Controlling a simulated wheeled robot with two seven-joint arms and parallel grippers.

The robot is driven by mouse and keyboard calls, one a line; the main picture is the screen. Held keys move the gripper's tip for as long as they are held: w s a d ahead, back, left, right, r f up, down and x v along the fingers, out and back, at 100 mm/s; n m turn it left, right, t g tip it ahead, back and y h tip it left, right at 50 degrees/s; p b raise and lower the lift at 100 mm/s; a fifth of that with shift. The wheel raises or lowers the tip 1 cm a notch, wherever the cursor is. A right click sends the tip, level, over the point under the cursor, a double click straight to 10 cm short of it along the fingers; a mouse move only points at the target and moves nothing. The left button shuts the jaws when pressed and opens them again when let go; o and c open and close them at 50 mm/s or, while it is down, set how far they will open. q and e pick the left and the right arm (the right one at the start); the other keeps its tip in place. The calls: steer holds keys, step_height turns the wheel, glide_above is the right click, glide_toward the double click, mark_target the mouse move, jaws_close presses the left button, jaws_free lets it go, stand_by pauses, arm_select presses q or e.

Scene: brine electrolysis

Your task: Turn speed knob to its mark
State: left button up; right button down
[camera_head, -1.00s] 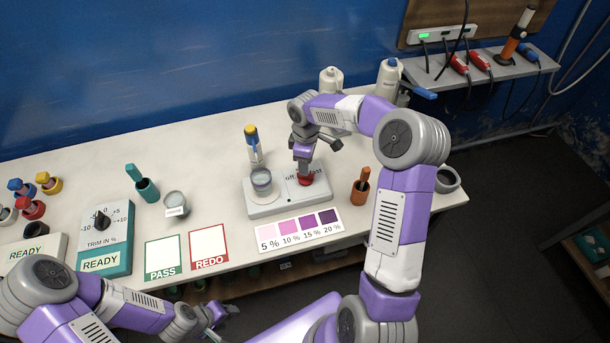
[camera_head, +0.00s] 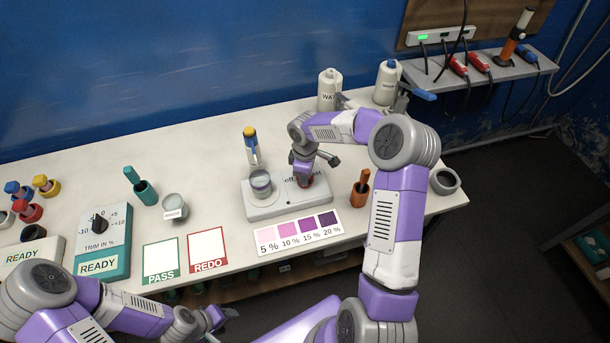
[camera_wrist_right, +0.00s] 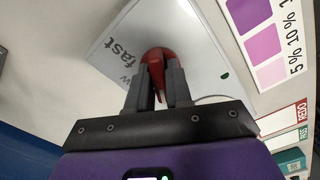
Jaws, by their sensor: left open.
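The red speed knob (camera_wrist_right: 155,55) sits on the pale stirrer plate (camera_wrist_right: 115,30) in the right wrist view. My right gripper (camera_wrist_right: 160,80) points down over it, shut on its raised ridge with one finger on each side. The word "fast" and a green mark (camera_wrist_right: 224,75) show on the plate near the knob. In the head view the knob (camera_head: 306,182) is mostly hidden by my right gripper (camera_head: 303,178). My left gripper (camera_head: 222,316) is open and empty, low at the table's front edge.
A beaker (camera_head: 261,183) stands on the stirrer's left side. A colour card (camera_head: 298,233) lies in front, an orange holder (camera_head: 360,190) to the right, and white bottles (camera_head: 328,90) behind. PASS (camera_head: 163,259) and REDO (camera_head: 208,249) mats lie at front left.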

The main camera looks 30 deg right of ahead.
steer(key=shift+m, duration=0.3)
steer(key=shift+m+b, duration=0.45)
steer(key=shift+m, duration=0.45)
steer(key=m+b, duration=0.1)
steer(key=m, duration=0.2)
steer(key=shift+m, duration=0.3)
steer(key=m, duration=0.2)
steer(key=shift+m, duration=0.4)
steer(key=m, duration=0.3)
steer(key=shift+m+b, duration=0.3)
steer(key=shift+b, duration=0.05)
steer(key=m, duration=0.5)
steer(key=shift+r, duration=0.1)
steer(key=m+p, duration=0.2)
steer(key=m, duration=0.4)
steer(key=shift+m, duration=0.4)
